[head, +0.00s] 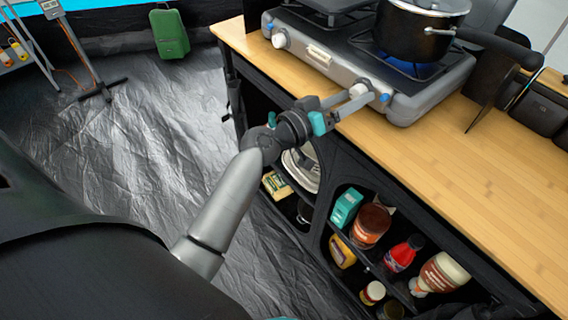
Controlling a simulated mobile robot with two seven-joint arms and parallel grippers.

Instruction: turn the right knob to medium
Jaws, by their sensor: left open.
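The camp stove (425,100) stands on the wooden counter. Its right knob (359,90) is a pale round dial on the front face, partly hidden by my fingers. My left gripper (358,95) is open, with its fingertips at the right knob, one to each side in the picture. I cannot tell whether they touch it. The left knob (280,40) sits farther along the same face, clear of my gripper. A blue flame (422,71) shows under the pot on the right burner. My right gripper is not in view.
A black pot (405,34) stands on the right burner, its handle (500,46) reaching right over the counter (480,175). The counter front is clear. Shelves below hold bottles and jars, including a red bottle (401,256). A green case (169,33) stands on the floor.

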